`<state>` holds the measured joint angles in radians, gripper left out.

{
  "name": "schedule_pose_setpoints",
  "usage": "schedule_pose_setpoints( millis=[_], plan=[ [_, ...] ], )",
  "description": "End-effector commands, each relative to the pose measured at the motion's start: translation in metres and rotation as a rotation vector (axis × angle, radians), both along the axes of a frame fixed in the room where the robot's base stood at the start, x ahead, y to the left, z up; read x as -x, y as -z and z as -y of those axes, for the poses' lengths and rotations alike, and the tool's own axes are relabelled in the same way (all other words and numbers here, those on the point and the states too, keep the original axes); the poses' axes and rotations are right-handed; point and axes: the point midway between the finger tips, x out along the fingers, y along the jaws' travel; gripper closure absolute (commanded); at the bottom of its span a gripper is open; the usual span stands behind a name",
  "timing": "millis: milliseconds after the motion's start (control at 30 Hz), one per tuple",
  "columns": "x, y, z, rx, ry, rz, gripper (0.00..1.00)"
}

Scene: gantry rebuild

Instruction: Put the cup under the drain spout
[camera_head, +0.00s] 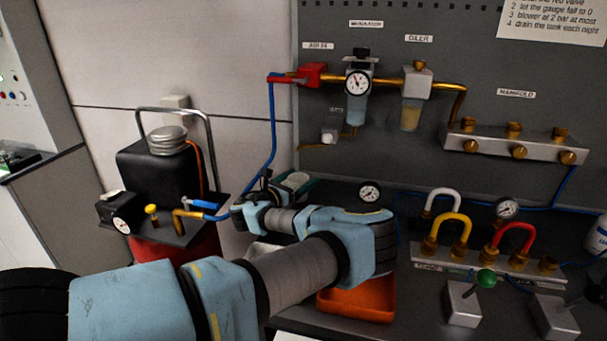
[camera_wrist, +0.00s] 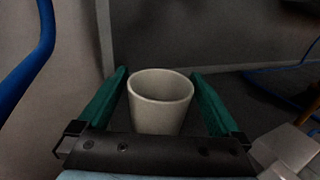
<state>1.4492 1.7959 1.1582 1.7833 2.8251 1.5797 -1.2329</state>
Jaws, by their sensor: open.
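A white cup (camera_wrist: 160,105) stands upright between the two green fingers of my gripper (camera_wrist: 160,73). The fingers are spread, one on each side of it, with a small gap showing near the tips. Its mouth faces up and its lower part is hidden by the gripper body. In the head view the cup (camera_head: 296,181) shows near the bench's back left, partly hidden by my arm. A thin brass spout (camera_head: 311,147), seemingly the drain spout, sticks out left from a pale valve block (camera_head: 331,132) on the grey panel, above the cup.
A blue hose (camera_head: 272,130) runs down left of the cup to a compressor (camera_head: 165,175). An orange tray (camera_head: 360,300) lies under my arm. A gauge (camera_head: 369,193) stands right of the cup; a rack with coloured hose loops (camera_head: 452,222) is further right.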

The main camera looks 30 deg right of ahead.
Motion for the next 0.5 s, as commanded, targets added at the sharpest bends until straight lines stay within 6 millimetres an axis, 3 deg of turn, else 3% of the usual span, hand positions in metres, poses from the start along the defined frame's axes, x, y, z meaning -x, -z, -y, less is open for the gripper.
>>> schedule_pose_setpoints(
  millis=[67,300,500],
  plan=[
    [0.005,-0.008,-0.013,-0.004,-0.002,-0.001,0.0],
    [0.027,-0.001,-0.061,-0.004,-0.003,0.001,0.0],
    [0.038,-0.001,-0.085,-0.002,-0.002,0.001,0.0]
  ],
)
